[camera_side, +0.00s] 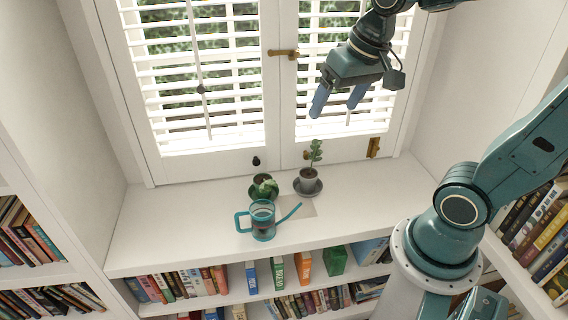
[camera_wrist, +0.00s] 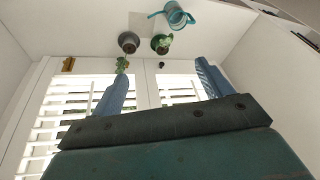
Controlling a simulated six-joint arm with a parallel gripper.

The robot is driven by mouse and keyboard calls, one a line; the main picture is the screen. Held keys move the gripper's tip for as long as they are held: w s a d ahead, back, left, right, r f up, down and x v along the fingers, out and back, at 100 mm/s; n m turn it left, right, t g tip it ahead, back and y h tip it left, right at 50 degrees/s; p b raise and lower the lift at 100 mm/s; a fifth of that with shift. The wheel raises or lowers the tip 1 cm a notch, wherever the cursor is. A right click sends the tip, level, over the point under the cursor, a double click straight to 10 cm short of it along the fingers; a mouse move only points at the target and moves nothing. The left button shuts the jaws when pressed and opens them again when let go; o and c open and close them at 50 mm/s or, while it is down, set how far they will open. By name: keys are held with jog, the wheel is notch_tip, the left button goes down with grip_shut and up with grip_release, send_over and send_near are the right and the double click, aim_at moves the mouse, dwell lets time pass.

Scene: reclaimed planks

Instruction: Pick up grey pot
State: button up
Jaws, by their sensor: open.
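The grey pot (camera_side: 308,183) stands upright on a dark saucer (camera_side: 316,191) on the white sill and holds a tall green plant (camera_side: 315,152). It also shows in the wrist view, where the grey pot (camera_wrist: 127,40) is near the top, left of centre. My gripper (camera_side: 337,106) is open and empty, in front of the right window shutter, above and a little right of the plant. Its two blue fingers are wide apart in the wrist view (camera_wrist: 158,85). Nothing touches the pot except its saucer and plant.
A green pot with a cactus (camera_side: 264,187) stands just left of the grey pot. A teal watering can (camera_side: 263,221) stands in front, its spout pointing right. Shuttered windows (camera_side: 205,80) rise behind. The sill is clear at left (camera_side: 170,220), with bookshelves below.

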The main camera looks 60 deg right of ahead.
jog(key=w+d+f+m+g, duration=0.1)
jog(key=w+d+f+m, duration=0.3)
jog(key=d+f, duration=0.2)
jog(key=w+d+f+m+g+y, duration=0.1)
jog(key=w+d+f+m, duration=0.4)
jog(key=f, duration=0.4)
jog(key=w+d+f+m+g, duration=0.2)
jog(key=w+d+f+m, duration=0.2)
jog(key=d+f, duration=0.4)
jog(key=shift+w+f+m+y, duration=0.3)
jog(key=shift+w+f+y, duration=0.1)
jog(key=shift+w, duration=0.25)
send_over(309, 174)
jog(key=shift+f, duration=4.25)
jog(key=shift+a, duration=0.1)
jog(key=shift+a+f, duration=0.2)
jog(key=shift+f, duration=2.35)
jog(key=shift+s, duration=0.1)
